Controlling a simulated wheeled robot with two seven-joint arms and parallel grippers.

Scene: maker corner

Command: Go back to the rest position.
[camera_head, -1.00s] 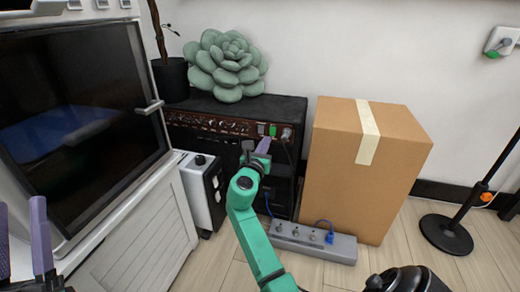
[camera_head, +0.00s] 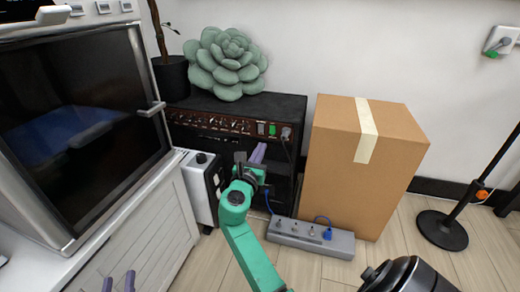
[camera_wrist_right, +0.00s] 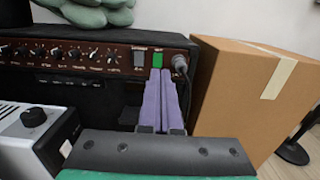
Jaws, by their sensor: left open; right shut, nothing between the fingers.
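My right gripper (camera_head: 258,153) reaches in front of the black amplifier (camera_head: 225,100), on a green arm. In the right wrist view its purple fingers (camera_wrist_right: 161,75) are together and empty, pointing toward the amplifier's control panel, just below a dark switch and a green switch (camera_wrist_right: 180,63). Whether the fingertips touch the panel cannot be told. My left gripper (camera_head: 118,283) shows only as two purple fingertips at the bottom left edge, apart and with nothing between them; the rest of it is out of view.
A cardboard box (camera_head: 345,170) stands right of the amplifier. A grey power strip (camera_head: 310,238) with a blue plug lies on the floor before it. A white unit (camera_head: 200,190) and a large white cabinet (camera_head: 150,220) are left. A black stand (camera_head: 442,230) is at right.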

